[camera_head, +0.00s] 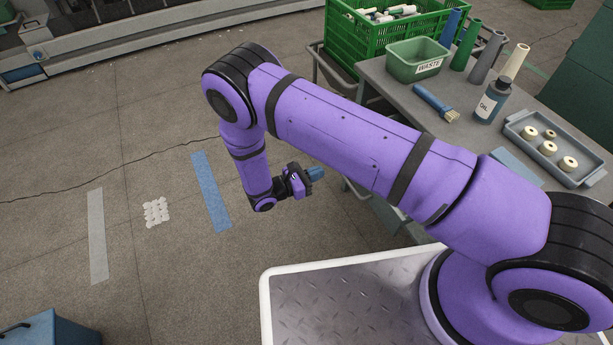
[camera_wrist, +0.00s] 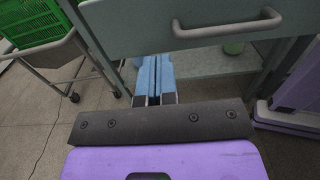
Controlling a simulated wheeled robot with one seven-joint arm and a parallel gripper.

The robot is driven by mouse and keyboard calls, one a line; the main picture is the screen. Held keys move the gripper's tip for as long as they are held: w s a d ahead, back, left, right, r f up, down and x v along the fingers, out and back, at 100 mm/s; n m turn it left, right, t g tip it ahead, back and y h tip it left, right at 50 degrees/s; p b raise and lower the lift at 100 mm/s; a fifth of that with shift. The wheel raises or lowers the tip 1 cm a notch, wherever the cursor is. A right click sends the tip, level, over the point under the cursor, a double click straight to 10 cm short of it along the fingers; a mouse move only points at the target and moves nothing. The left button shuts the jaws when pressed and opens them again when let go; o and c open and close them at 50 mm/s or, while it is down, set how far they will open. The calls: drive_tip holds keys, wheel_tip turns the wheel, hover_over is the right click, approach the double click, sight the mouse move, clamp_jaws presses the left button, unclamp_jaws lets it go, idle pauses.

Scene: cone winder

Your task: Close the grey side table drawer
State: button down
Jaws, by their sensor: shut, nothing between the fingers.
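The grey side table (camera_head: 395,97) stands at the right in the head view, with my arm across its near side. In the wrist view, the grey drawer front (camera_wrist: 130,32) fills the top, with a light bar handle (camera_wrist: 228,27) on it. How far the drawer stands out is hard to tell, and the head view mostly hides it behind my arm. My gripper (camera_head: 321,173) is shut and empty beside the table's left end. In the wrist view its blue fingers (camera_wrist: 154,62) point at the drawer front's lower edge, left of the handle. Contact cannot be told.
A green crate (camera_head: 375,40) stands on a cart behind the table. A waste bin (camera_head: 415,58), an oil bottle (camera_head: 491,102), a brush (camera_head: 435,103) and a tray of spools (camera_head: 590,178) are on the tabletop. Open floor lies left of my gripper.

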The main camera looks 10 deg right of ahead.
drive_tip(key=x, duration=0.7)
drive_tip(key=shift+d, duration=0.4)
drive_tip(key=shift+w, duration=0.15)
drive_tip(key=x, duration=2.4)
drive_tip(key=shift+w+d+r, duration=0.1)
drive_tip(key=shift+w+d, duration=0.1)
drive_tip(key=shift+d, duration=0.2)
drive_tip(key=shift+w+d, duration=0.1)
drive_tip(key=shift+d, duration=0.2)
drive_tip(key=shift+d+r, duration=0.1)
drive_tip(key=shift+a, duration=0.5)
drive_tip(key=v, duration=1.4)
drive_tip(key=shift+d, duration=0.1)
